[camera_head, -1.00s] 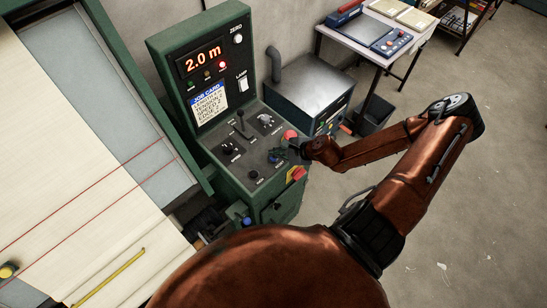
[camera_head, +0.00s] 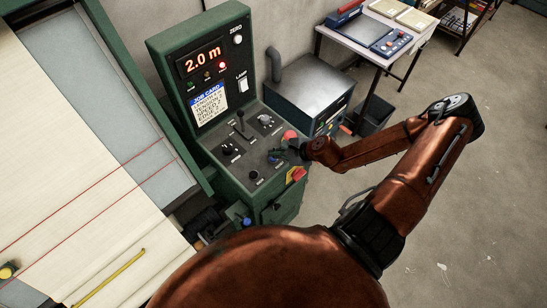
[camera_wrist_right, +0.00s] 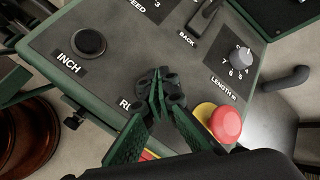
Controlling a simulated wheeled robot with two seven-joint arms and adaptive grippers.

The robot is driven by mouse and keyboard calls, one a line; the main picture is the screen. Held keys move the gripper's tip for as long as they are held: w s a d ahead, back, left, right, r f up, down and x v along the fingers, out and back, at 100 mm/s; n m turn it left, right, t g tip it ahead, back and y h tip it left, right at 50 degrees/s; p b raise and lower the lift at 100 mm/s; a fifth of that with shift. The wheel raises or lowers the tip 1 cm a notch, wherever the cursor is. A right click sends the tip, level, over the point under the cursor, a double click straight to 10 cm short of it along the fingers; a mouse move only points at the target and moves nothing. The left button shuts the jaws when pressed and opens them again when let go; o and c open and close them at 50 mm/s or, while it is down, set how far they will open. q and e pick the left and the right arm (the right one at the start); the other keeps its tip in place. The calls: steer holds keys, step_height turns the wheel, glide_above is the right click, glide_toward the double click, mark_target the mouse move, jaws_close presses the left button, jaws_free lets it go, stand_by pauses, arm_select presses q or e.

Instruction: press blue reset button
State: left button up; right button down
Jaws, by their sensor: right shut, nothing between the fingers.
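My right gripper (camera_head: 276,157) is over the lower right of the green console's sloped panel (camera_head: 228,166). In the right wrist view its fingers (camera_wrist_right: 158,100) are shut and empty. They cover a control whose label is partly hidden and starts with "RU"; contact cannot be told. A small blue knob or button (camera_head: 247,221) shows low at the console's front left, well below the gripper; no label on it is readable. My left gripper is not in view.
A red mushroom button (camera_wrist_right: 225,124) on a yellow base sits close right of the fingers. A black INCH button (camera_wrist_right: 89,41) is to the left, a LENGTH knob (camera_wrist_right: 242,57) beyond. The display (camera_head: 203,55) reads 2.0 m. A cloth-covered table (camera_head: 60,170) lies left.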

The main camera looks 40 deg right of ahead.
steer(key=shift+f, duration=0.1)
steer(key=shift+f, duration=0.3)
steer(key=shift+f, duration=0.5)
stand_by(0.7)
stand_by(0.3)
steer(key=shift+r+p, duration=0.85)
steer(key=shift+r, duration=0.1)
step_height(320, 180, up, 5)
steer(key=p, duration=0.5)
